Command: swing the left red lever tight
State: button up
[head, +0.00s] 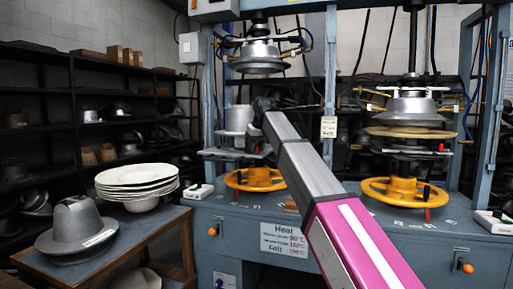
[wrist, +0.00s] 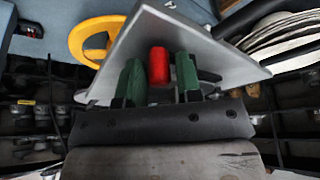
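The red lever's grip (wrist: 159,66) shows in the wrist view, standing between the two green finger pads of my gripper (wrist: 160,78). A thin dark gap shows on each side of the grip, so the fingers look open around it rather than closed on it. A pale grey metal plate (wrist: 225,68) lies just behind the lever. In the head view my arm reaches toward the left press (head: 258,58). My fingers and the left lever cannot be made out clearly there, partly behind my arm.
A yellow handwheel (head: 238,180) sits low on the left press, and another (head: 405,191) on the right press. Stacked white plates (head: 137,175) and a grey hat form (head: 76,228) stand on a side table at left. Dark shelves (head: 60,100) line the left wall.

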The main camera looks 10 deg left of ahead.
aim_at(251, 154)
grip_shut()
jog(key=shift+s+m, duration=0.1)
jog(key=shift+m, duration=0.2)
jog(key=shift+s+a+m+t+h, duration=0.15)
jog(key=shift+s+m+t+h, duration=0.3)
jog(key=shift+m, duration=0.65)
jog(key=m, duration=0.1)
jog(key=m+h, duration=0.1)
jog(key=s+m, duration=0.1)
jog(key=shift+a+m, duration=0.3)
jog(key=m+h, duration=0.1)
jog(key=m, duration=0.1)
jog(key=a+m, duration=0.1)
jog(key=m, duration=0.1)
jog(key=s+m+h, duration=0.1)
jog(key=m, duration=0.1)
jog(key=shift+s+a+h, duration=0.1)
jog(key=shift+a+h, duration=0.2)
jog(key=shift+h, duration=0.05)
grip_release()
